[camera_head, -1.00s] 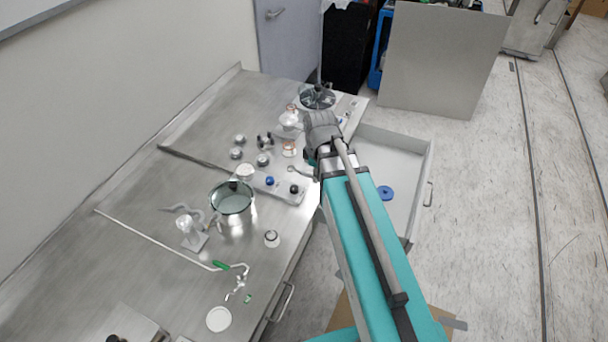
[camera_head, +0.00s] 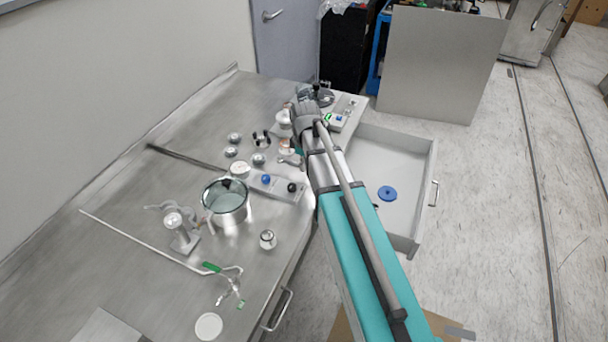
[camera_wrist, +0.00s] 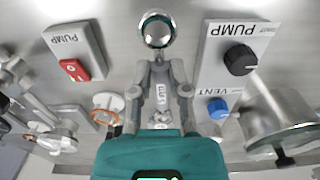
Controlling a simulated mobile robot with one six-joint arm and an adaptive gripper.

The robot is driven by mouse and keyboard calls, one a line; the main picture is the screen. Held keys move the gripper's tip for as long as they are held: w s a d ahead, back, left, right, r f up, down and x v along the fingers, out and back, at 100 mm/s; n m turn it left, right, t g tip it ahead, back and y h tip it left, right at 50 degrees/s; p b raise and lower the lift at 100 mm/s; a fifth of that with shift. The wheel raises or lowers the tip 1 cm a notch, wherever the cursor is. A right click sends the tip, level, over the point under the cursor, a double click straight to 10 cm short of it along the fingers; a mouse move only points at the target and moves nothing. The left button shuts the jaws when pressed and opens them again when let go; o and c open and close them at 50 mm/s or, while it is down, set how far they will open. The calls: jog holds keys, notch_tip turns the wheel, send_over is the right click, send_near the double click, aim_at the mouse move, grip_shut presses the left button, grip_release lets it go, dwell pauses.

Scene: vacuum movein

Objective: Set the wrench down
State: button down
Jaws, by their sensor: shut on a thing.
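My gripper (camera_wrist: 160,70) is shut on the wrench, its fingers close together over the metal bench top in the wrist view. A narrow grey part with lettering (camera_wrist: 161,95) shows between the fingers. A round shiny metal piece (camera_wrist: 157,30) lies just beyond the fingertips; I cannot tell whether it belongs to the wrench. In the head view the gripper is mostly hidden behind my arm. A small grey wrench end (camera_head: 290,158) sticks out to its left, close to the control panel. Whether the wrench touches the bench is unclear.
The PUMP/VENT panel (camera_wrist: 222,75) with black and blue knobs is right of the gripper; a pump switch box (camera_wrist: 75,55) is left. A glass-lidded pot (camera_head: 226,200) and several small metal fittings stand nearby. An open drawer (camera_head: 385,215) holds a blue disc (camera_head: 387,193).

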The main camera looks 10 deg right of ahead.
aim_at(303, 176)
jog(key=shift+w+f, duration=0.1)
dwell(0.3)
jog(key=shift+w+f+b, duration=0.45)
jog(key=shift+f+b, duration=0.3)
jog(key=shift+b, duration=0.05)
jog(key=shift+s+f+b, duration=0.1)
jog(key=shift+f+b, duration=1.1)
jog(key=shift+f, duration=0.2)
jog(key=c, duration=0.6)
grip_release()
jog(key=shift+r, duration=0.1)
jog(key=shift+r, duration=0.2)
notch_tip(303, 176, up, 12)
jog(key=p, duration=1.2)
jog(key=shift+f, duration=0.1)
